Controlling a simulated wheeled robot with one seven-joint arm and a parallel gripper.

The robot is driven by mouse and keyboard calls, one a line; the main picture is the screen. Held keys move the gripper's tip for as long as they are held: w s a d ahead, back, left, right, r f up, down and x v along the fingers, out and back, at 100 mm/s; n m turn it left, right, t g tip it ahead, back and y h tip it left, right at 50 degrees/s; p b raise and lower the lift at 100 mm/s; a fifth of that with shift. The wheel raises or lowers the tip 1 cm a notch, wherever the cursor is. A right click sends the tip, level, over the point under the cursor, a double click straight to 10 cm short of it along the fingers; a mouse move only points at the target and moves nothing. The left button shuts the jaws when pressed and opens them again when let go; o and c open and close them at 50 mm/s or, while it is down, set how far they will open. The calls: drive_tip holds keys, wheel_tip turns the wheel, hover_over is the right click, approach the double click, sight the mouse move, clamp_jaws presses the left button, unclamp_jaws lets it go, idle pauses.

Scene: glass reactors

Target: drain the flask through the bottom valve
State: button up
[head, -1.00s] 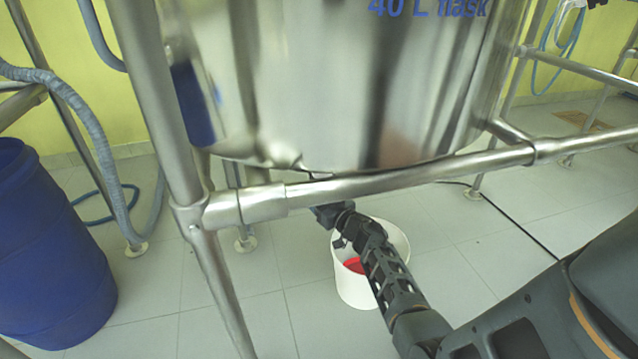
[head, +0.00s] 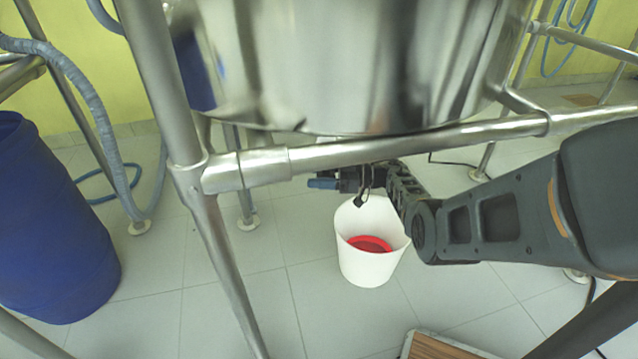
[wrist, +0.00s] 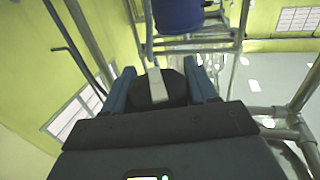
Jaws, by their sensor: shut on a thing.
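The steel flask (head: 350,75) fills the top of the head view, behind a frame rail. My gripper (head: 322,183) is under the flask, just below the rail, reaching in from the right. In the wrist view its blue fingers (wrist: 160,88) are shut on a pale flat bar, seemingly the valve handle (wrist: 156,84), with a dark round part behind it. The valve body is hidden by the rail and my gripper in the head view. A white bucket (head: 368,270) stands on the floor below, with red contents (head: 370,244) in it. I see no clear stream falling.
The steel frame rail (head: 400,147) and upright leg (head: 160,90) stand close in front of my arm. A blue barrel (head: 50,220) stands at the left beside a grey hose (head: 95,135). A wood-topped item (head: 440,347) is at the bottom edge. Tiled floor around the bucket is clear.

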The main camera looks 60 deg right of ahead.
drive_tip(key=n+g+y+b, duration=0.2)
drive_tip(key=y+b, duration=0.1)
drive_tip(key=shift+a+f, duration=0.1)
drive_tip(key=shift+f, duration=0.15)
drive_tip(key=shift+s+a+r+n+g+y+b, duration=0.1)
drive_tip(key=shift+n+g+y+b, duration=0.2)
drive_tip(key=shift+n+g+y, duration=0.25)
drive_tip(key=shift+s+a+r+n+g+y+b, duration=0.1)
drive_tip(key=shift+n+g+y+b, duration=0.3)
drive_tip(key=shift+y, duration=0.25)
drive_tip(key=shift+n, duration=0.25)
drive_tip(key=o, duration=1)
drive_tip(key=shift+c, duration=0.2)
drive_tip(key=shift+m+t+h+p, duration=0.35)
drive_tip(key=shift+m+h+p, duration=0.05)
drive_tip(key=shift+p, duration=0.1)
